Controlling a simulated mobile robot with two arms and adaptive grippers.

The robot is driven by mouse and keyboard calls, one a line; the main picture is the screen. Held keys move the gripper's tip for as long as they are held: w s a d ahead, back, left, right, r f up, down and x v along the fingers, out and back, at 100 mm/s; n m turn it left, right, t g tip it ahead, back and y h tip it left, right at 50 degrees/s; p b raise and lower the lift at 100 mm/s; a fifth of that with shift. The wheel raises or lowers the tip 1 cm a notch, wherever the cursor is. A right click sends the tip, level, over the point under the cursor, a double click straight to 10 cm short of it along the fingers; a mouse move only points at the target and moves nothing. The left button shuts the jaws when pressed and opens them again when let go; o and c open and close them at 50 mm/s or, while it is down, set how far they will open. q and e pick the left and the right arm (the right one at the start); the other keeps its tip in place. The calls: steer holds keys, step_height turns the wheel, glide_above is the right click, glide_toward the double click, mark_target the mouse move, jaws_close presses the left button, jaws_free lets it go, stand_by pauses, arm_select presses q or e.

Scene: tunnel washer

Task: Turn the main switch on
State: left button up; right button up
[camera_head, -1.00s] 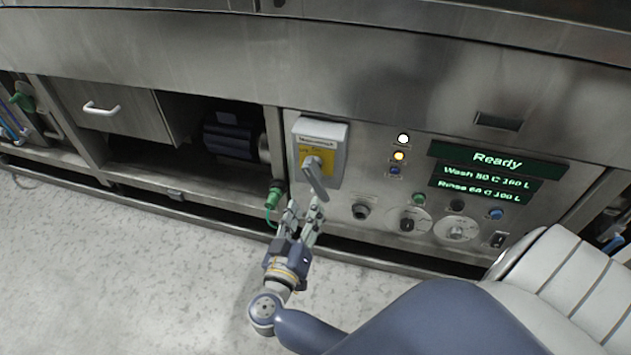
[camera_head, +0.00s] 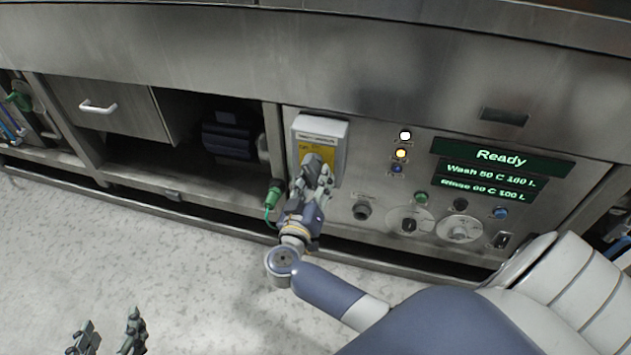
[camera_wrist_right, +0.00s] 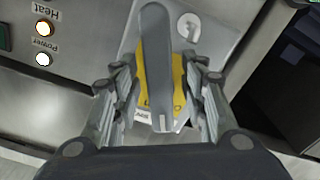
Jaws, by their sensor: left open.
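The main switch is a light grey box (camera_head: 333,130) with a yellow plate (camera_head: 328,153) on the washer's front panel. Its grey rotary handle (camera_wrist_right: 158,65) shows in the right wrist view, over the yellow plate (camera_wrist_right: 176,75). My right gripper (camera_head: 316,172) is in front of the switch and hides most of the handle in the head view. In the right wrist view its fingers (camera_wrist_right: 160,88) stand open on either side of the handle, with gaps to it. My left gripper (camera_head: 107,338) is open and empty over the floor at the bottom left.
Right of the switch are lit white and yellow lamps (camera_head: 402,144), a display reading "Ready" (camera_head: 500,157), and several knobs and buttons (camera_head: 409,225). A green connector (camera_head: 275,192) with a cable sits just left of the switch. The floor (camera_head: 150,260) at left is clear.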

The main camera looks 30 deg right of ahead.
jaws_close()
arm_select(q)
steer(key=shift+r, duration=0.1)
